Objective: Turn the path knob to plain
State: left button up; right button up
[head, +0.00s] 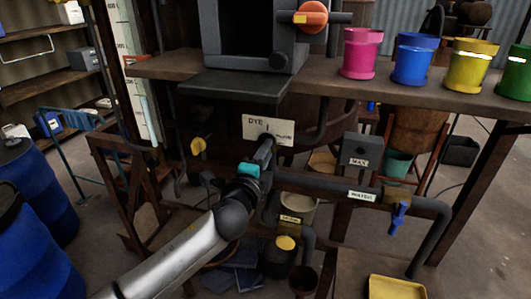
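A white label plate (282,125) reading "DYE" hangs under the bench, with smaller print at its lower right that I cannot read surely. My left gripper (266,143) reaches up from the lower left, its dark tips at the lower edge of this plate. The tips look close together, but whether they are open or shut on something is not clear. The path knob is not plainly visible; it may be hidden by the gripper. A small teal piece (248,169) shows just at the gripper's base. My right gripper is out of view.
Pipes run under the bench (165,66), with a blue-handled valve (399,215) and yellow knobs (198,146). An orange knob (312,17) sits above. Pink (361,55), blue (412,62), yellow and green cups stand on the bench. Blue drums (35,190) stand left.

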pick_arm(q)
jog(key=shift+o, duration=1.3)
jog(key=b+v, duration=0.1)
jog(key=v, duration=1.4)
jog(key=shift+s+b, duration=0.15)
jog(key=shift+b, duration=0.25)
jog(key=shift+a, duration=0.1)
